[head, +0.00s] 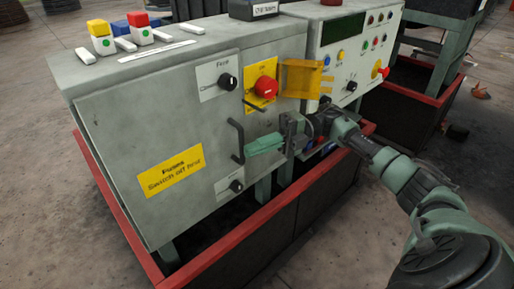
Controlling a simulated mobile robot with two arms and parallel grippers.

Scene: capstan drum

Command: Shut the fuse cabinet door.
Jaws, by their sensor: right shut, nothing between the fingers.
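The fuse cabinet (180,53) is a grey metal box on legs. The door looks close to flush with the cabinet; I cannot tell whether a small gap is left. My right gripper (254,147) is shut and empty, its green fingers pointing left just right of the handle. I cannot tell whether they touch the door. My left gripper is not in view.
A red rotary switch (266,87) on a yellow plate and a yellow flap (301,78) sit above my right gripper. Black knobs (227,80) are on the front. A control panel (350,55) stands at right. Small blocks (138,28) lie on top. A red-rimmed tray (205,263) runs below.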

